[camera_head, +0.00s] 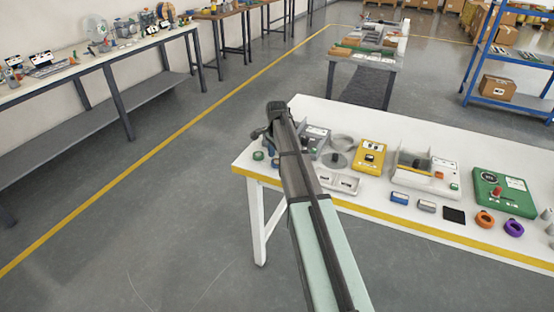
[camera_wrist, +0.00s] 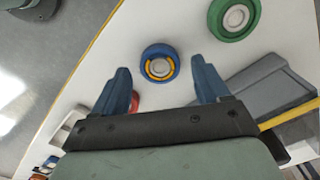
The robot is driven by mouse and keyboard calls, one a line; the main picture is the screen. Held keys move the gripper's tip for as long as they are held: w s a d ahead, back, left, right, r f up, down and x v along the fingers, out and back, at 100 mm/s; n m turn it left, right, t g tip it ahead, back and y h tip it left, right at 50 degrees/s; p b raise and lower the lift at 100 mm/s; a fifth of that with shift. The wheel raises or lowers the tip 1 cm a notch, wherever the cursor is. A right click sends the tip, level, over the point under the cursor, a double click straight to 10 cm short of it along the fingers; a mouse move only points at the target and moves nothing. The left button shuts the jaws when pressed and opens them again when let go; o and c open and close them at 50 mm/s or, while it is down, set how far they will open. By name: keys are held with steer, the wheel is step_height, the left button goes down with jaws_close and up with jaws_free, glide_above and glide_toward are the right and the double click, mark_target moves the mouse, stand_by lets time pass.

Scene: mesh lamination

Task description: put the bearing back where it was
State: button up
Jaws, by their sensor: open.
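In the wrist view, a blue round part with a yellow ring and a pale centre (camera_wrist: 158,65) lies on the white table; it looks like the bearing, though I cannot be sure. My gripper (camera_wrist: 160,66) is open, with its two blue fingers on either side of this part in the picture. Nothing is held; the height above the part is unclear. A similar green round part (camera_wrist: 233,18) lies beyond the right finger, and it also shows in the head view (camera_head: 258,155).
A grey box-shaped device (camera_wrist: 265,95) stands right of my gripper. A red item (camera_wrist: 135,100) shows partly behind the left finger. Along the white table (camera_head: 440,222) are a yellow box (camera_head: 370,156), a white tray (camera_head: 339,184), a green board (camera_head: 503,192), and orange (camera_head: 485,219) and purple (camera_head: 513,228) rings.

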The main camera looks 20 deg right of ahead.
mark_target(277, 161)
step_height(277, 161, up, 11)
stand_by(0.4)
steer(key=shift+f, duration=0.1)
steer(key=w+a+f+y, duration=0.1)
steer(key=a+f, duration=0.3)
steer(key=a, duration=0.4)
steer(key=w+a+f+y, duration=0.1)
steer(key=a+f+y, duration=0.1)
steer(key=a+f, duration=0.5)
steer(key=s+a+f+n+g, duration=0.1)
steer(key=s+f+n, duration=0.1)
steer(key=s+f, duration=0.3)
steer(key=s+a+f+n, duration=0.1)
steer(key=s+f, duration=0.3)
steer(key=f, duration=0.4)
steer(key=s+f+n+g+h, duration=0.25)
steer(key=s+f+n, duration=0.35)
steer(key=s+f, duration=1.55)
steer(key=s+d+f+n+g, duration=0.1)
steer(key=s+f+n, duration=0.1)
steer(key=s, duration=1.2)
steer(key=s+d+f+n+g, duration=0.1)
steer(key=s+f+n+g, duration=0.1)
steer(key=s, duration=1.2)
steer(key=f+n, duration=0.1)
steer(key=n, duration=0.1)
steer(key=shift+s+f+n, duration=0.3)
steer(key=shift+s+f, duration=0.05)
steer(key=shift+s, duration=0.05)
